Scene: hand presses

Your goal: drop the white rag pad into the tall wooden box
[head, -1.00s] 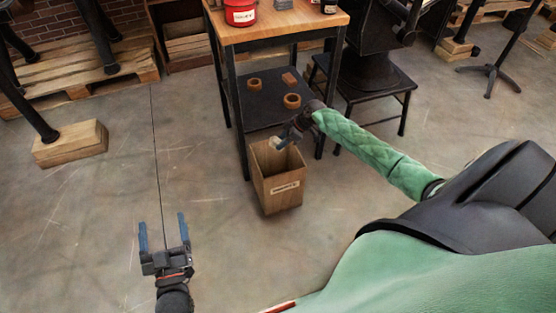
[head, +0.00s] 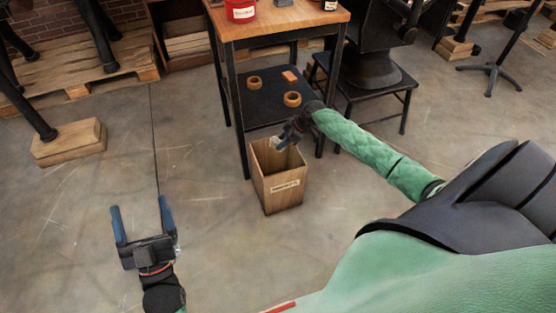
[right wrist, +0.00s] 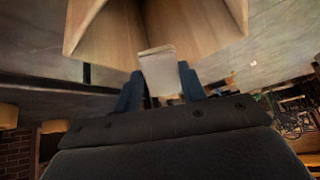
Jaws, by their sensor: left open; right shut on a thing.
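The tall wooden box (head: 281,188) stands upright on the floor in front of the small workbench, open at the top, with a white label on its front. My right gripper (head: 280,144) is over the box's opening, shut on the white rag pad (right wrist: 160,70). In the right wrist view the pad sits between the blue fingers, with the box's wooden walls (right wrist: 115,35) close beyond it. In the head view the pad (head: 275,142) shows only as a small pale patch. My left gripper (head: 142,218) is open and empty over bare floor at the lower left.
The workbench (head: 280,22) has a red bucket (head: 240,10) on top. The floor left of the box is clear.

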